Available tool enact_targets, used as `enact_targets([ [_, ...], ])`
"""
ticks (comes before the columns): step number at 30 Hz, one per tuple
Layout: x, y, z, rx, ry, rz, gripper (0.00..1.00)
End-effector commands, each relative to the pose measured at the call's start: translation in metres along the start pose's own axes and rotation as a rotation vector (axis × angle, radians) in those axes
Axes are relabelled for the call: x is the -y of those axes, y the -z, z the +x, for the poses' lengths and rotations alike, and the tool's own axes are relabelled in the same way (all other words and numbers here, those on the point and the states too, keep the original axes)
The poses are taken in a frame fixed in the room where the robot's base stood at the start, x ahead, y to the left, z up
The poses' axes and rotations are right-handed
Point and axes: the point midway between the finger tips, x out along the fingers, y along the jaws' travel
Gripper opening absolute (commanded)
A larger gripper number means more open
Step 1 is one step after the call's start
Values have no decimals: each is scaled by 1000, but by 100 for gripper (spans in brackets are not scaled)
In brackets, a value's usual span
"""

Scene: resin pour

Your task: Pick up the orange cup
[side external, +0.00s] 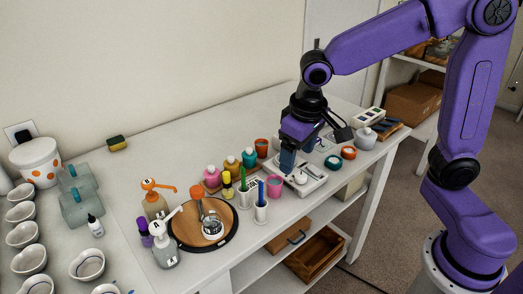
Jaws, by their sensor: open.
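A small orange cup (261,148) stands upright on the white table, behind and to the left of my gripper in the side view. A low orange round container (348,152) with pale contents sits further right, beyond the scale. My gripper (288,170) points down over the table, between the orange cup and a white scale-like device. It is open and apart from the orange cup, and I see nothing held in it. The gap between its fingers is hard to make out from this side.
A pink cup (275,186) and a white device (304,180) stand close to my gripper. Several coloured bottles (230,163) crowd the left of the orange cup. A round wooden board (185,240) lies at the front left. The table behind the cup is clear.

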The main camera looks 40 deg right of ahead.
Motion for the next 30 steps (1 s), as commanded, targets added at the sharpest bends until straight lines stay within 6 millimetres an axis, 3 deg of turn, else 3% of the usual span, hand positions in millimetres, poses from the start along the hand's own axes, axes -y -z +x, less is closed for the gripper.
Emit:
enact_targets([
  [3, -10, 50, 9, -26, -43, 217, 76],
  [9, -41, 124, 27, -82, -111, 582, 76],
  [15, -75, 173, 44, -137, -162, 863, 76],
  [23, -94, 191, 57, -163, -184, 987, 76],
  [30, -104, 192, 96, -160, -185, 986, 76],
])
